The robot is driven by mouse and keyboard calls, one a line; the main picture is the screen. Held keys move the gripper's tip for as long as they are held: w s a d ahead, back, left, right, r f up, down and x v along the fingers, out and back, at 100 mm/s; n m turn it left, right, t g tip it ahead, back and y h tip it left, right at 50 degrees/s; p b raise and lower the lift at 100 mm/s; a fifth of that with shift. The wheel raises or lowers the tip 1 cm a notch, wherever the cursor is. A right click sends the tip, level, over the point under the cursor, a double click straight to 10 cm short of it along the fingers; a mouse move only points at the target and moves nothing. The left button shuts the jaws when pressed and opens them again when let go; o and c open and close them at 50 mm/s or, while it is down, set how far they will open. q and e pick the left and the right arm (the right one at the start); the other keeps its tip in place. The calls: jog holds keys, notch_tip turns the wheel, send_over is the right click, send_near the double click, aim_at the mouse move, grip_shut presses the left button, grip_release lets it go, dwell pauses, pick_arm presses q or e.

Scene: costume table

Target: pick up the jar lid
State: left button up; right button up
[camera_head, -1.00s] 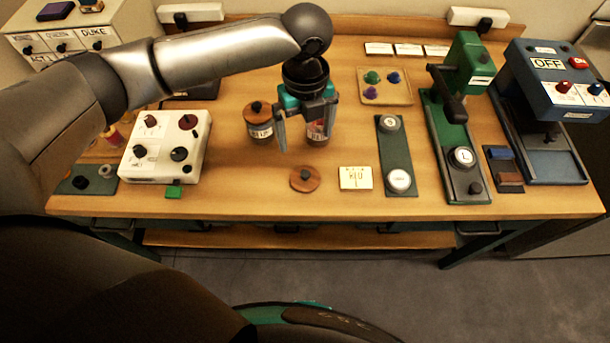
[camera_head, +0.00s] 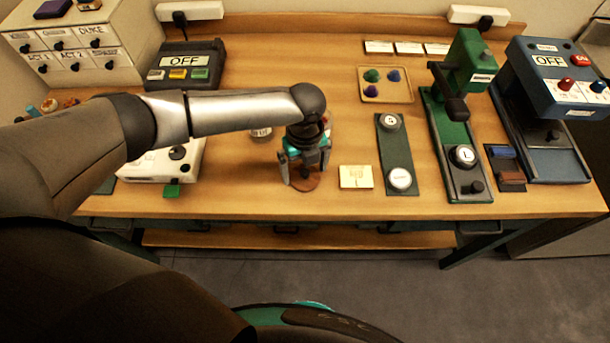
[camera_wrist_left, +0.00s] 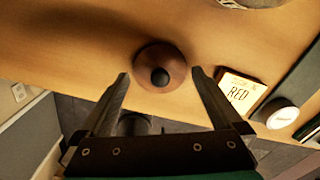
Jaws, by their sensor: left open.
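The jar lid is a round wooden disc with a dark knob. It lies on the table near the front edge, partly hidden under my gripper in the head view (camera_head: 304,184). In the left wrist view the lid (camera_wrist_left: 161,69) shows whole, just beyond and between the fingertips, with its knob facing the camera. The right gripper is not in view.
A cream card (camera_head: 356,177) reading RED lies just right of the lid. A jar (camera_head: 261,134) stands behind, partly covered by my arm. A green strip with white round pieces (camera_head: 396,150) is further right. A white box with knobs (camera_head: 160,165) is at left.

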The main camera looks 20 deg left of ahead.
pick_arm(q)
jog(key=shift+f, duration=0.65)
jog(key=c, duration=1)
jog(key=shift+r, duration=0.2)
jog(key=shift+c, duration=0.2)
